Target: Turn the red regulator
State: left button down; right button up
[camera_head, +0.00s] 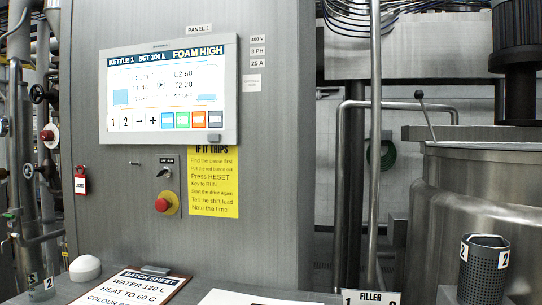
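No part labelled as a regulator shows. A small round red-and-white fitting (49,135) sits among the pipes at the far left; I cannot tell whether it is the red regulator. A red mushroom button (162,204) on a yellow collar is on the grey panel's front, below a key switch (164,172). A red lock or tag (80,180) hangs at the panel's left edge. Neither of my grippers is in view.
The screen (168,88) reads "FOAM HIGH". A yellow notice (213,181) is below it. A clipboard (130,289) and white dome (85,268) rest on the front surface. A steel vessel (470,195) and dark perforated cup (484,272) stand at right.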

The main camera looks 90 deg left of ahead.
aim_at(45, 136)
jog(key=k+j+u, duration=0.1)
jog(key=u, duration=1.45)
jog(key=k+j+u, duration=0.1)
jog(key=j+u, duration=0.2)
jog(key=u, duration=0.2)
jog(key=j+u, duration=0.65)
jog(key=u, duration=0.3)
jog(key=i+j+u, duration=0.1)
jog(key=j, duration=0.25)
jog(key=i+j, duration=0.15)
jog(key=j, duration=0.2)
jog(key=i+j+u, duration=0.15)
jog(key=j, duration=0.25)
jog(key=i+j+u, duration=0.1)
jog(key=j, duration=0.2)
jog(key=i+j+u, duration=0.1)
jog(key=j, duration=0.25)
